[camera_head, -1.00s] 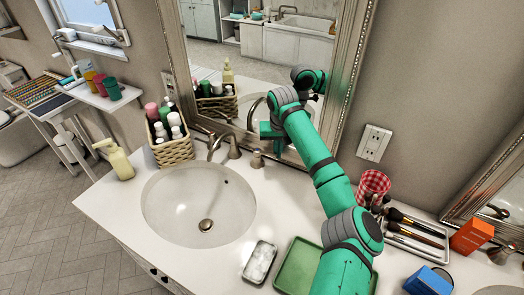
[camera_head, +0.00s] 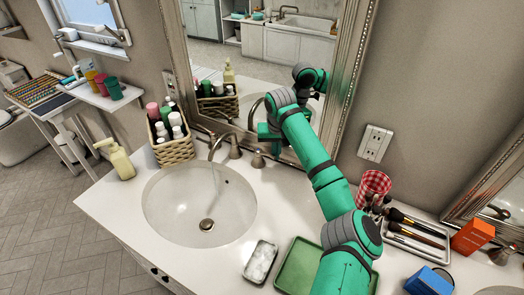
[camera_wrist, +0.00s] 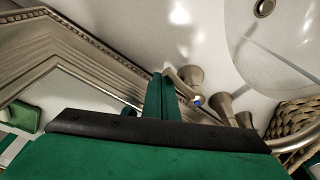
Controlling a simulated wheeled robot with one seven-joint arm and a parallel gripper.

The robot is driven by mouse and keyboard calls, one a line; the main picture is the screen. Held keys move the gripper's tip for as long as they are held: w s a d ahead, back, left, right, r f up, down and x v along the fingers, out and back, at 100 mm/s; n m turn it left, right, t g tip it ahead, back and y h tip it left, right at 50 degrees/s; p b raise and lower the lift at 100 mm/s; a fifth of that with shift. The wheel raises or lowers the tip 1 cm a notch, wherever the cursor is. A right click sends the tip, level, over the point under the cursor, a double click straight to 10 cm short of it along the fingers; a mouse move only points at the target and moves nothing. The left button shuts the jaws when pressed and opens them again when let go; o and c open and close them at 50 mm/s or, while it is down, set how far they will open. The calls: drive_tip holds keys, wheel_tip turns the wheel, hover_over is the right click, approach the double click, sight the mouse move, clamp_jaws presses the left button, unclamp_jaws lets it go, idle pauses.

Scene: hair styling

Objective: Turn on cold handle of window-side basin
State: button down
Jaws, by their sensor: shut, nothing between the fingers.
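The window-side basin (camera_head: 165,215) is a white oval bowl with a drain. A curved metal faucet (camera_head: 215,147) stands behind it, and a thin stream of water (camera_head: 213,190) falls into the bowl. The cold handle (camera_head: 258,160) stands to the right of the faucet; in the wrist view the cold handle (camera_wrist: 190,78) bears a blue dot. My gripper (camera_head: 268,133) is behind this handle, near the mirror. In the wrist view my gripper (camera_wrist: 161,92) is shut and empty, its fingertips close beside the cold handle's lever. I cannot tell whether they touch.
A framed mirror (camera_head: 353,68) rises close behind my gripper. A wicker basket (camera_head: 174,150) of bottles and a soap dispenser (camera_head: 117,160) stand left of the basin. A cotton tin (camera_head: 249,276), green tray (camera_head: 284,281) and red checked cup (camera_head: 373,185) are on the counter's right side.

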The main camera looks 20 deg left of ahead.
drive_tip(key=shift+s+a, duration=0.1)
drive_tip(key=shift+s, duration=0.35)
drive_tip(key=shift+s+a, duration=0.35)
drive_tip(key=shift+s, duration=0.35)
drive_tip(key=shift+w+d, duration=0.45)
drive_tip(key=shift+w, duration=0.05)
wheel_tip(320, 180, up, 7)
idle(0.4)
drive_tip(key=shift+a, duration=0.1)
